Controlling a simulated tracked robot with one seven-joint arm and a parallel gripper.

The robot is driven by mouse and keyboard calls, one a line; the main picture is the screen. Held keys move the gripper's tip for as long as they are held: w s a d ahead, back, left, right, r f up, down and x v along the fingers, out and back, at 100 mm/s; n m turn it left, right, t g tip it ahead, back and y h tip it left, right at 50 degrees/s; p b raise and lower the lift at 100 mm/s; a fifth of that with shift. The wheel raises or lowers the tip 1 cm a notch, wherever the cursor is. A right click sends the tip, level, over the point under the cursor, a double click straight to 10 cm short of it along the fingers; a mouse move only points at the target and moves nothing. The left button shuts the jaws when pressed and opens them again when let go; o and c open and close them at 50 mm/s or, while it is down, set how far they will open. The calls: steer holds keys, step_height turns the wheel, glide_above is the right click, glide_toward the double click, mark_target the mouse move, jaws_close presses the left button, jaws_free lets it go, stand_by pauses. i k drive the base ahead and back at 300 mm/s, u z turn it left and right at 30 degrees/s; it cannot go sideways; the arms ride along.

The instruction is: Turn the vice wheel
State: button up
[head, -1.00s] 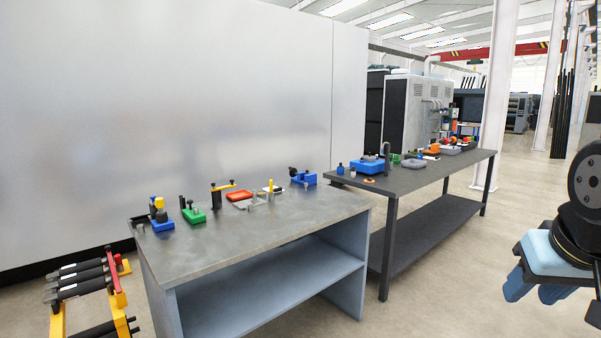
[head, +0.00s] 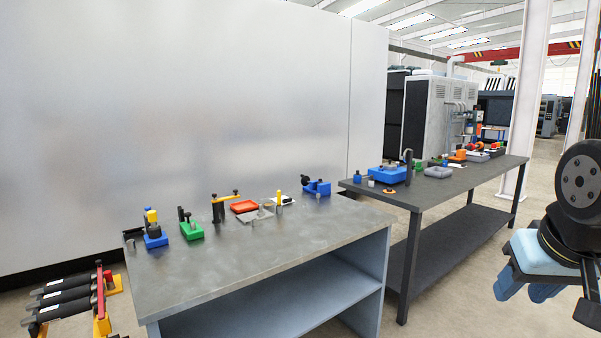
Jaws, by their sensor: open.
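A small blue vice-like device (head: 319,188) with a round black knob or wheel (head: 305,180) stands at the back right corner of the near grey bench (head: 250,258). It is small in the picture, and I cannot be sure that it is the vice. My gripper (head: 535,288) is at the right edge of the head view, partly cut off, with light blue and black parts. It is open, well away from the bench and touching nothing that I can see.
A dark table (head: 440,190) with several parts adjoins on the right. A yellow rack (head: 102,325) stands at left. Floor is free in front.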

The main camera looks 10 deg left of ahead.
mark_target(306, 180)
steer(key=u, duration=0.15)
steer(key=i, duration=3)
steer(key=z, duration=0.2)
